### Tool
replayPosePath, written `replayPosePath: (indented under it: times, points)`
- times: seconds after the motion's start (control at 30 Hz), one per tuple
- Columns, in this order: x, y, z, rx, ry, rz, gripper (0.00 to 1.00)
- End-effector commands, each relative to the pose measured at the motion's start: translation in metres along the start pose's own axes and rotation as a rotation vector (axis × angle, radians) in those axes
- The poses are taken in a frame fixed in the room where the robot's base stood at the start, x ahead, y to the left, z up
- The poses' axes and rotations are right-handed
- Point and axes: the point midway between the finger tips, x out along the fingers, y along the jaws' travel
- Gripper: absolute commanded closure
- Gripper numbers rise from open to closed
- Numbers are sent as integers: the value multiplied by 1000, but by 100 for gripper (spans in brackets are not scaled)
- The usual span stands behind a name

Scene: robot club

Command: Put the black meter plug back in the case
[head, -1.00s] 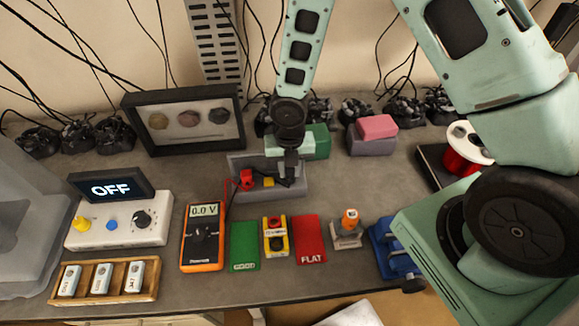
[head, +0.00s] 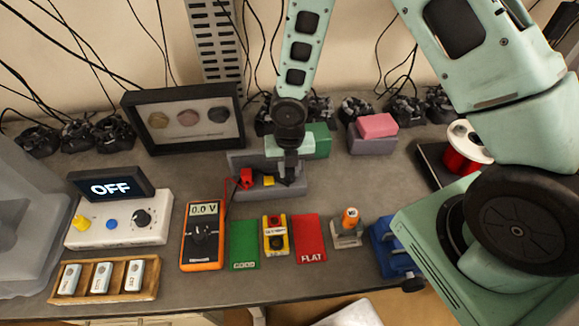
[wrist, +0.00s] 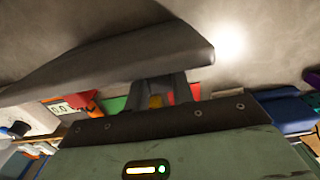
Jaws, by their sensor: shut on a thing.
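The grey case (head: 295,191) stands open behind the orange multimeter (head: 203,254), which reads 0.0 V. A red plug (head: 246,179) and a small yellow thing (head: 268,181) show at the case. My gripper (head: 288,176) points down over the right part of the case and is shut on the black meter plug (head: 284,183), a small dark shape at its fingertips. The plug is mostly hidden by the fingers, and I cannot tell whether it touches the case. In the wrist view the plug cannot be made out clearly.
Green (head: 244,245) and red (head: 309,240) cards flank a yellow button box (head: 275,238) in front of the case. A display frame (head: 187,146) stands behind it at left. A green block (head: 317,139) sits close behind my gripper.

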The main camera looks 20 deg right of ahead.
Motion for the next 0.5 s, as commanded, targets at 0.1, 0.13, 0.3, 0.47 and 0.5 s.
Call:
replayPosePath:
  times: [0.1, 0.13, 0.3, 0.47, 0.5]
  points:
    - [2, 0, 0, 1, 1, 0, 96]
    - [2, 0, 0, 1, 1, 0, 96]
    - [2, 0, 0, 1, 1, 0, 65]
    - [2, 0, 0, 1, 1, 0, 51]
    - [2, 0, 0, 1, 1, 0, 51]
